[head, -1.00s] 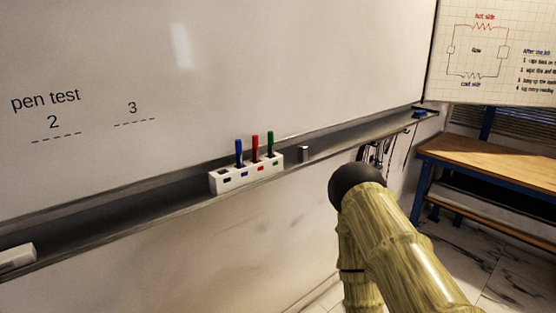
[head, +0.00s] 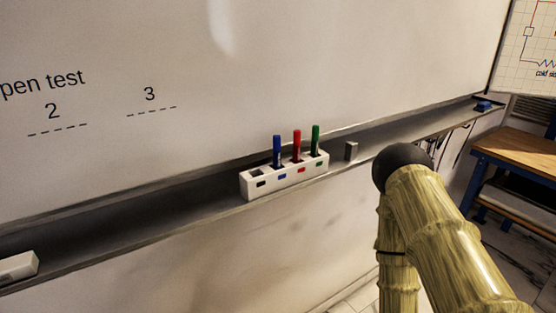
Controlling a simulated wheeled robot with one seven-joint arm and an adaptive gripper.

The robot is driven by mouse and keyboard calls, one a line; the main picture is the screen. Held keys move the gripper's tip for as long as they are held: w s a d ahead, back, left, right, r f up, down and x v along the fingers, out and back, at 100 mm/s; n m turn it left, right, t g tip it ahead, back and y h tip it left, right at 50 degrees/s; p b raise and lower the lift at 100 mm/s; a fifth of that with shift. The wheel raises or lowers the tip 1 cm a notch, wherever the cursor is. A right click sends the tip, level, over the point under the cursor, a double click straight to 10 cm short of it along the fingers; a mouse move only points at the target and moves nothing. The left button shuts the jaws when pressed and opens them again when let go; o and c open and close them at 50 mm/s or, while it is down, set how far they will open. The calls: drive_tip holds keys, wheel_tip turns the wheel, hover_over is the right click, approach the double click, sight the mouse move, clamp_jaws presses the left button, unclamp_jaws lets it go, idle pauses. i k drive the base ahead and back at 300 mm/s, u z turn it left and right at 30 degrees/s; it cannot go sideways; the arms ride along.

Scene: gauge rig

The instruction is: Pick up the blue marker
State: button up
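The blue marker (head: 277,151) stands upright in a white holder (head: 256,191) on the whiteboard's tray. It is the leftmost of the three markers there, with a red marker (head: 297,144) and a green marker (head: 315,138) to its right. The slot left of the blue marker, above a black label, looks empty. My arm, in a yellowish ribbed cover with a dark round joint, is in the right part of the head view, to the right of the holder. My gripper is not in view.
The dark tray (head: 120,227) runs along the whiteboard (head: 330,60). A small grey block (head: 351,150) stands right of the holder. A white eraser-like block (head: 18,266) lies at the far left and a blue one (head: 483,106) at the far right. A wooden bench (head: 520,155) stands right.

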sight(277, 138)
drive_tip(key=z, duration=2.55)
drive_tip(key=k, duration=1.05)
drive_tip(key=u, duration=1.85)
